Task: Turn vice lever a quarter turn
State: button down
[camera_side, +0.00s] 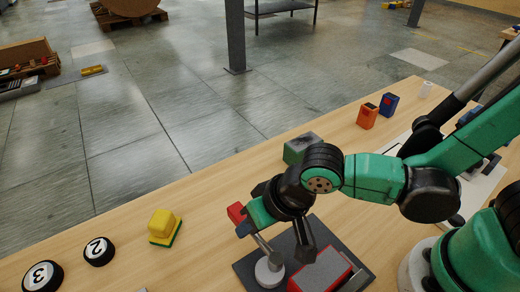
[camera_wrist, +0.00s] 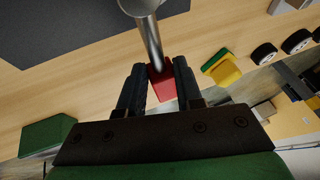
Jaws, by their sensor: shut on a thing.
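The vice lever is a grey metal rod (camera_side: 264,246) rising from a pale round hub (camera_side: 268,272), with a red grip (camera_side: 236,212) at its upper end. In the wrist view the rod (camera_wrist: 152,42) runs down to the red grip (camera_wrist: 163,87), which sits between my two dark fingers. My gripper (camera_wrist: 160,75) is shut on this red grip. In the side view my gripper (camera_side: 242,222) is at the lever's top, and my wrist partly hides it. A red block (camera_side: 322,272) lies on the dark base plate (camera_side: 250,262) right of the hub.
A yellow and green block (camera_side: 163,226) and round black pieces numbered 2 (camera_side: 99,251) and 3 (camera_side: 42,276) stand on the wooden table to the left. A grey-green block (camera_side: 300,148) is behind my wrist. Orange (camera_side: 368,116) and blue (camera_side: 389,104) blocks stand farther back.

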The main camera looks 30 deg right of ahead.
jog(key=shift+d+m, duration=0.2)
jog(key=shift+m, duration=0.2)
jog(key=c, duration=0.6)
grip_release()
jog(key=shift+v, duration=2.85)
